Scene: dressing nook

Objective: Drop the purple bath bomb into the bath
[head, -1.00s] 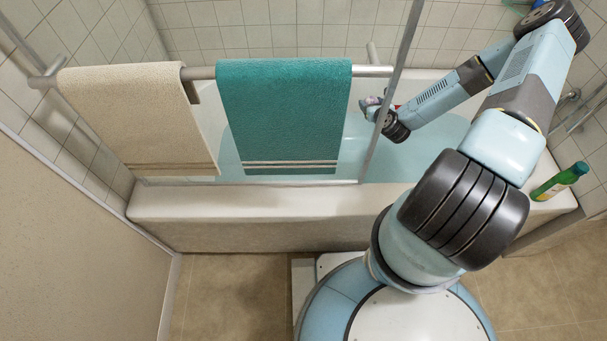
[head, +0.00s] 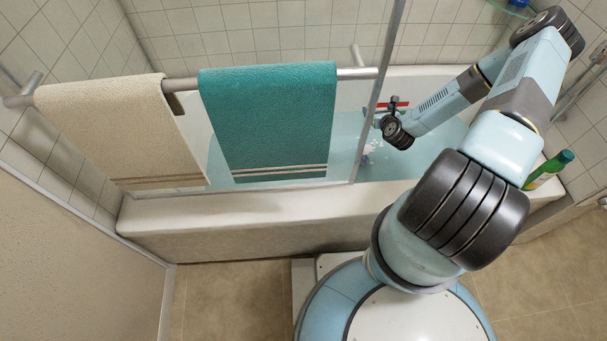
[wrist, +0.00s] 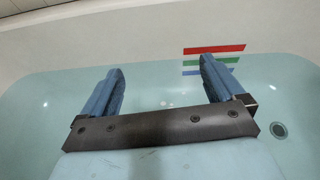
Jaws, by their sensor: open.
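My gripper (head: 376,119) is over the bath, beside the edge of the glass screen, with its fingers spread and nothing between them. In the wrist view both blue fingers (wrist: 160,80) stand wide apart above the water. The bath (head: 300,205) is filled with pale blue-green water. A small purplish thing, apparently the bath bomb (head: 366,158), shows at the water below my gripper, with white specks near it. It is small and blurred, behind the glass. I cannot make it out in the wrist view.
A beige towel (head: 120,130) and a teal towel (head: 268,115) hang on the screen's rail. A green bottle (head: 547,170) stands on the bath's right rim. Red, green and blue stripes (wrist: 214,49) mark the bath's inner wall. A drain (wrist: 279,130) shows under the water.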

